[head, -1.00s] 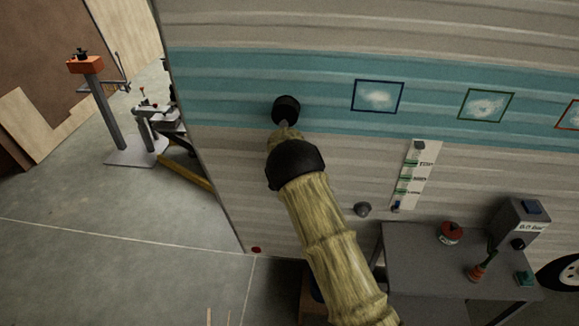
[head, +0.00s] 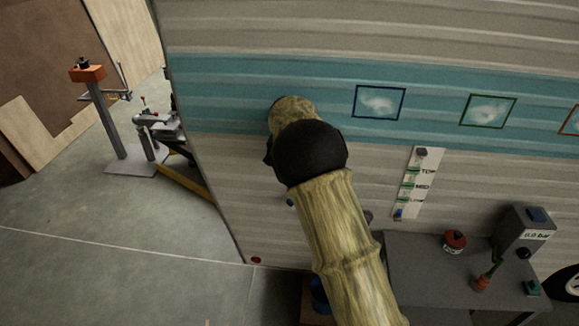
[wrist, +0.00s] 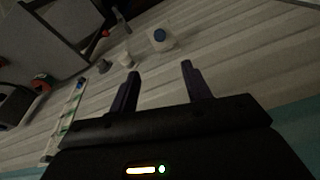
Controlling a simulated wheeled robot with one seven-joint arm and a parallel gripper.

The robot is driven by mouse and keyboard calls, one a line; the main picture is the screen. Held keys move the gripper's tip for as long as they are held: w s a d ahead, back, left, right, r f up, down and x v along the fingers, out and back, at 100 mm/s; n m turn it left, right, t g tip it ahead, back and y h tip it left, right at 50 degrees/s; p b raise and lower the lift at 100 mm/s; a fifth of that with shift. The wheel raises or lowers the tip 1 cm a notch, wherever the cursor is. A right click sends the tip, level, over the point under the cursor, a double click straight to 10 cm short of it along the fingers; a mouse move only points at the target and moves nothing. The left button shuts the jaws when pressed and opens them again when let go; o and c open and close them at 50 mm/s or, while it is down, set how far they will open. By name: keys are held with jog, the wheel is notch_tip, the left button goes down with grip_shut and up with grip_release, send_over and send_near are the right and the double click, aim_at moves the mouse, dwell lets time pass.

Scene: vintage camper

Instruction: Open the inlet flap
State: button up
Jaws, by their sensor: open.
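In the wrist view, a small pale square fitting with a round blue piece (wrist: 160,36) is on the camper's ribbed side wall. It looks like the inlet, but I cannot be sure which part is its flap. In the head view, a small bit of blue (head: 290,202) shows beside my arm; the rest of the fitting is hidden there. My gripper (wrist: 160,70) is open and empty, its two dark fingers apart. The fitting appears beyond the fingertips, roughly in line with the gap between them. In the head view my arm hides the gripper.
A white cylinder (wrist: 125,58) and a grey round knob (wrist: 103,66) are on the wall close to the fitting.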

jog(key=shift+w, duration=0.1)
jog(key=shift+c, duration=1.2)
jog(key=shift+d, duration=0.15)
jog(key=c, duration=0.4)
jog(key=s+d, duration=0.3)
jog(key=d, duration=0.2)
jog(key=s+d+r, duration=0.1)
jog(key=s+d, duration=0.1)
jog(key=shift+s+d, duration=0.3)
jog(key=shift+s, duration=0.05)
grip_shut()
jog(key=s+d+n, duration=0.1)
jog(key=s+d, duration=0.4)
jog(key=s, duration=0.8)
jog(key=s+d+f+n, duration=0.1)
jog(key=s+d, duration=0.3)
jog(key=s, duration=0.9)
jog(key=shift+d+n, duration=0.4)
jog(key=shift+n, duration=0.4)
jog(key=shift+f, duration=0.1)
